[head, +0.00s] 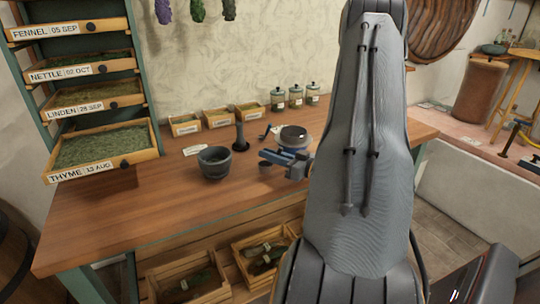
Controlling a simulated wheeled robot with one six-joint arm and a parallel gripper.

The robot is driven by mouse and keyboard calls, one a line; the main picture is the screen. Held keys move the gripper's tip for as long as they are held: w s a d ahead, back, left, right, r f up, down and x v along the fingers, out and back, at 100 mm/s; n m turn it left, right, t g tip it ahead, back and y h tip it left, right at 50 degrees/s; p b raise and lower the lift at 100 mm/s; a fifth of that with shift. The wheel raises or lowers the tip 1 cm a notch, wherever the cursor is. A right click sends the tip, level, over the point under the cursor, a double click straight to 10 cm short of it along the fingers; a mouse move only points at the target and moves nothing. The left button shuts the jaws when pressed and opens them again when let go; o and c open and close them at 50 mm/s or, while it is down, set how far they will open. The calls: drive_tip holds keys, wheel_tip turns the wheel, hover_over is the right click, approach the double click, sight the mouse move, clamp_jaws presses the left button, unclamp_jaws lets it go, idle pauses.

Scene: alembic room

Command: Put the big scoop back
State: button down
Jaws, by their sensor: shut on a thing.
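My gripper (270,158) is low over the middle of the wooden workbench (130,217), just right of a dark grey mortar (214,162). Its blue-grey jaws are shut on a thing. The jaws and the arm hide most of what they hold, and I cannot make out its shape. No scoop shows clearly as the big one. A small dark tool (265,132) lies on the bench behind the gripper; I cannot tell whether it is a scoop.
A round dish-like device (293,136) stands just behind the gripper. A dark pestle-like post (241,138) stands behind the mortar. Small wooden boxes (218,119) and lidded jars (296,97) line the wall. Labelled herb drawers (100,146) stand left. The bench's front left is clear.

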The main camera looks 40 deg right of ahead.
drive_tip(key=shift+f, duration=0.3)
drive_tip(key=c, duration=1.8)
unclamp_jaws()
drive_tip(key=shift+o, duration=0.2)
drive_tip(key=shift+r, duration=0.1)
drive_tip(key=shift+s+d, duration=0.1)
drive_tip(key=shift+s, duration=0.15)
drive_tip(key=b+v, duration=0.2)
drive_tip(key=v, duration=0.9)
drive_tip(key=shift+s, duration=0.3)
